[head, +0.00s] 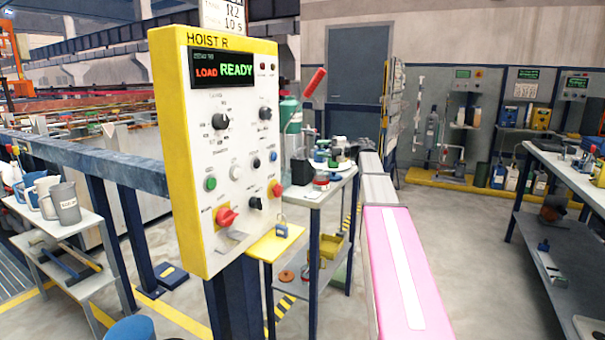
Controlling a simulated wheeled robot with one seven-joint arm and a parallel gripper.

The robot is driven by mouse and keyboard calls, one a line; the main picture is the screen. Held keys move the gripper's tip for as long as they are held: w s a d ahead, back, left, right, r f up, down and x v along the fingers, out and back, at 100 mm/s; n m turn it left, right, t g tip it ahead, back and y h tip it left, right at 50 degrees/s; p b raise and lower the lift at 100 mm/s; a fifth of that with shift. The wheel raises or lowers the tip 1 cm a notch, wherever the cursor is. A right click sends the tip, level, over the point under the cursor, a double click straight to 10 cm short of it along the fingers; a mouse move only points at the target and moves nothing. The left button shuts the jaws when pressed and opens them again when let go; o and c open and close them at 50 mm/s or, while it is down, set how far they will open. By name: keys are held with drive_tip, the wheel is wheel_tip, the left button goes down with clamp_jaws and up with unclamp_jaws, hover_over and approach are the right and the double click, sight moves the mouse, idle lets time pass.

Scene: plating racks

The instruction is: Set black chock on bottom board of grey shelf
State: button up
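My gripper does not show in the head view. I cannot pick out the black chock for certain. A small black block-like thing (301,172) stands at the left of the crowded cart top, partly hidden by the hoist panel, and I cannot tell what it is. A low grey shelf unit (86,218) stands at the left, with jugs on its top board and long tools on the board below. I cannot tell whether it is the grey shelf meant.
The yellow-edged hoist panel (218,160) blocks the centre-left. A cart (326,195) stands behind it. A long pink surface with a white stripe (385,265) runs along the centre. A workbench with a lower shelf (572,262) is at right. Floor (465,240) between is clear.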

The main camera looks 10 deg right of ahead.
sight(303, 148)
drive_tip(key=x, duration=0.8)
drive_tip(key=shift+s+f, duration=0.1)
clamp_jaws()
idle(1.3)
